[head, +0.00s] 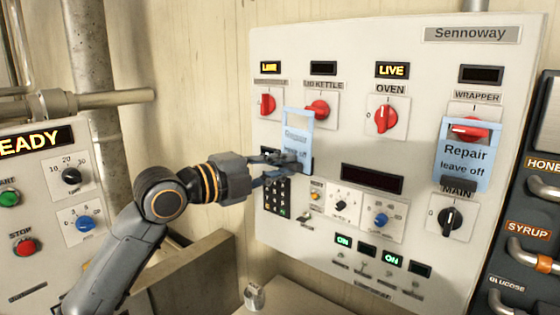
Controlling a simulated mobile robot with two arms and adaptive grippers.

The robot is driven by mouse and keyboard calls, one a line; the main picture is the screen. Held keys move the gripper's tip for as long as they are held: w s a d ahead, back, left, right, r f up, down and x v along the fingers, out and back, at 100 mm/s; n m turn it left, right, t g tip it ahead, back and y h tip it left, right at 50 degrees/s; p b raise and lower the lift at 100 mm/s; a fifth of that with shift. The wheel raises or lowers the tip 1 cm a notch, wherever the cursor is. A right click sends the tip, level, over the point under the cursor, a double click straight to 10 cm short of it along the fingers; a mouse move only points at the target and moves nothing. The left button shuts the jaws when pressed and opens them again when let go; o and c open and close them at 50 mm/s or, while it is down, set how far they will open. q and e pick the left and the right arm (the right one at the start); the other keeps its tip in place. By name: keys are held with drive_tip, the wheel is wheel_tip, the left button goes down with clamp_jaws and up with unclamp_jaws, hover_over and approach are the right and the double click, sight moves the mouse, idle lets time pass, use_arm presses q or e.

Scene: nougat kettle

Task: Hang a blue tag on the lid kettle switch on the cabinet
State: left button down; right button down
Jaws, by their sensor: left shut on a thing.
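A white cabinet (430,60) carries a row of red rotary switches. The lid kettle switch (319,109) is under the label ending in "KETTLE", with a dark display above it. My left gripper (290,163) is shut on the lower part of a blue tag (297,140), which is upright in front of the cabinet. The tag's open loop is just left of the lid kettle switch and overlaps its plate in the picture. I cannot tell whether the loop touches the knob. The fingers hide part of the tag's writing. My right gripper is out of view.
Another blue tag (464,168), reading "Repair leave off", hangs on the wrapper switch (468,130). The oven switch (386,117) is bare under a lit "LIVE" display. A keypad (277,197) sits below my fingers. A control panel (40,200) stands at left.

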use_arm(q)
drive_tip(key=shift+w+d+r+p, duration=0.1)
drive_tip(key=shift+w+d+r, duration=0.15)
drive_tip(key=shift+w, duration=0.2)
drive_tip(key=shift+w+d+r+p, duration=0.1)
drive_tip(key=shift+w+d, duration=0.1)
drive_tip(key=shift+w, duration=0.3)
drive_tip(key=shift+w+d+r+p, duration=0.1)
drive_tip(key=shift+w+d+r, duration=0.15)
drive_tip(key=shift+w, duration=0.2)
drive_tip(key=w+d, duration=0.2)
drive_tip(key=shift+w+f+p, duration=0.2)
drive_tip(key=shift+w+p, duration=0.2)
drive_tip(key=shift+w+d+f, duration=0.1)
drive_tip(key=shift+w+d, duration=0.15)
drive_tip(key=shift+w, duration=0.2)
drive_tip(key=shift+w+d+f, duration=0.1)
drive_tip(key=shift+w+d, duration=0.15)
drive_tip(key=shift+w, duration=0.2)
drive_tip(key=c, duration=1.3)
unclamp_jaws()
